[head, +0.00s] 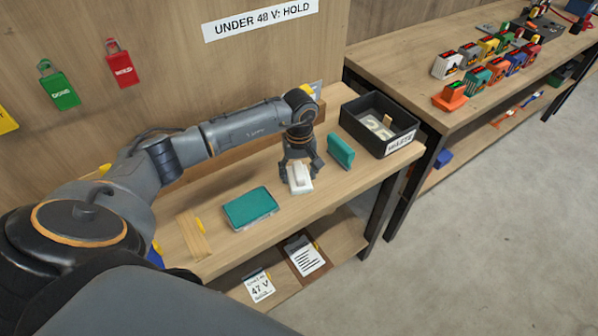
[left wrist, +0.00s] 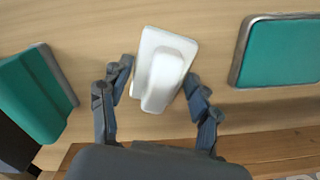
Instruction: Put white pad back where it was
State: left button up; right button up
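The white pad (head: 300,180) is a small white block with a raised grip on a flat base, on the near bench below my left gripper (head: 299,172). In the left wrist view the pad (left wrist: 163,70) lies between the two spread fingers of my left gripper (left wrist: 158,75). Narrow gaps show beside it, so the gripper looks open around the pad. Whether the pad's underside touches the bench cannot be seen clearly. My right gripper is in neither view.
A teal block (head: 340,152) stands right of the gripper, and a flat teal-topped case (head: 251,208) lies left. A black waste bin (head: 349,118) is at the bench's right end. A wooden piece (head: 192,236) lies at left. Cards lie on the lower shelf.

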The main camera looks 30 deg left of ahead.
aim_at(299, 170)
pick_arm(q)
jog(key=shift+o, duration=0.8)
jog(key=shift+r, duration=0.5)
notch_tip(299, 170, up, 11)
jog(key=b, duration=0.3)
jog(key=shift+r, duration=0.15)
